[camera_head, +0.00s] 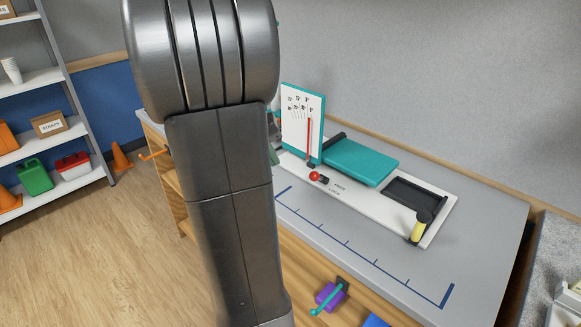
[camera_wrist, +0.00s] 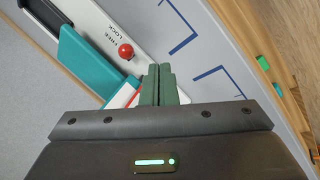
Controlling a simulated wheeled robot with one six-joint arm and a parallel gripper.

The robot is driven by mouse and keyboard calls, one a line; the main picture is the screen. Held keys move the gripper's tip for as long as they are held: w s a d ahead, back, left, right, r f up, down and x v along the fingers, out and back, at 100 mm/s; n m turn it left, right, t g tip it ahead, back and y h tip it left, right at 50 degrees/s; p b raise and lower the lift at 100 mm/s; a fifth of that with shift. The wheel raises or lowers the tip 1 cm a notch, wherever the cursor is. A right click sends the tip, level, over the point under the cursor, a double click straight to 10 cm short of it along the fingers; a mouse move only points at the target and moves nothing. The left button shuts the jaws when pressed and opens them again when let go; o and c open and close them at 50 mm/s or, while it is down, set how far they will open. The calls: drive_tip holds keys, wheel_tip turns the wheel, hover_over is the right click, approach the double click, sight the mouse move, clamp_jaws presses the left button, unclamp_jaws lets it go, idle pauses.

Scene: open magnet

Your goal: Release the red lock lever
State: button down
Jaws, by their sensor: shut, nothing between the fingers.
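The red lock lever shows as a round red knob (camera_head: 315,176) on a short dark mount, on the white base plate (camera_head: 440,232) beside the printed words FREE and LOCK. In the wrist view the red knob (camera_wrist: 126,51) lies up and left of my gripper (camera_wrist: 159,68), close to its fingertips but apparently apart from them. Its dark green fingers are shut together and hold nothing. I cannot tell for sure which word the lever points to. In the head view my arm hides most of the gripper.
A teal pad (camera_head: 358,162) and an upright white chart panel (camera_head: 296,112) with a red strip (camera_head: 309,140) stand close to the lever. A yellow-handled part (camera_head: 418,228) is at the plate's right. A purple-and-teal part (camera_head: 329,296) is at the table's front. The grey tabletop (camera_head: 420,276) has bare room.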

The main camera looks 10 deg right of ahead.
sight(317, 177)
drive_tip(key=x, duration=1)
drive_tip(key=shift+d, duration=0.1)
drive_tip(key=shift+w+d+r+p, duration=0.1)
drive_tip(key=shift+d+r+p, duration=0.2)
drive_tip(key=shift+d, duration=0.25)
drive_tip(key=shift+w+d+r+p, duration=0.1)
drive_tip(key=shift+d+r+p, duration=0.15)
drive_tip(key=shift+d, duration=0.35)
drive_tip(key=shift+w+d, duration=0.15)
drive_tip(key=shift+d, duration=0.5)
drive_tip(key=shift+r, duration=0.15)
drive_tip(key=shift+w+d+r+p, duration=0.1)
drive_tip(key=shift+r+p, duration=0.1)
drive_tip(key=shift+p, duration=0.5)
